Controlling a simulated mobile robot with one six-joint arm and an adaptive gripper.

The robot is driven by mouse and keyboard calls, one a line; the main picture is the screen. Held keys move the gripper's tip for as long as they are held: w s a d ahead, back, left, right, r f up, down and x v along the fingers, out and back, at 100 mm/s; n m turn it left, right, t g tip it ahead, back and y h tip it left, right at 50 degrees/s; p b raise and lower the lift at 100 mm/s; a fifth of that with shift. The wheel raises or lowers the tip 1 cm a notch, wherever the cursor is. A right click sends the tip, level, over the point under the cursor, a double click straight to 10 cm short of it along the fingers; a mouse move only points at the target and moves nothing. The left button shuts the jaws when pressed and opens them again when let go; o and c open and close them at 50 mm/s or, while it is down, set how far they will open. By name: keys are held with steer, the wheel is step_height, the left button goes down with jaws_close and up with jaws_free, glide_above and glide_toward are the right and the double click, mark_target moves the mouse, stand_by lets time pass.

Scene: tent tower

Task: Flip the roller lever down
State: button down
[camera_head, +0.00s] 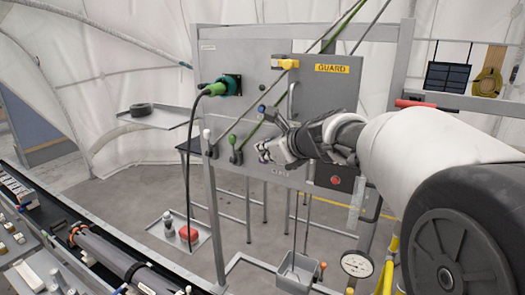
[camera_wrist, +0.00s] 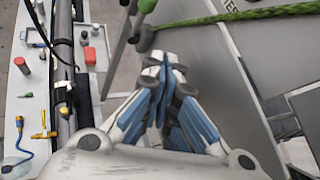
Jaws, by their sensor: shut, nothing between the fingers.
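My gripper (camera_head: 264,151) is shut and empty in front of the lower part of the grey panel (camera_head: 240,62). Its closed fingertips (camera_wrist: 163,66) show in the wrist view. A green-handled lever (camera_head: 232,143) stands upright just left of my gripper in the head view. No label shows which is the roller lever.
A green rope (camera_wrist: 235,18) crosses close beyond my fingers. A black cable hangs from the green connector (camera_head: 216,88). The yellow GUARD label (camera_head: 332,68) marks a cover at right.

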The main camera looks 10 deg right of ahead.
steer(key=shift+s+a+f, duration=0.1)
steer(key=shift+f, duration=0.25)
steer(key=v, duration=1.2)
steer(key=shift+r, duration=0.4)
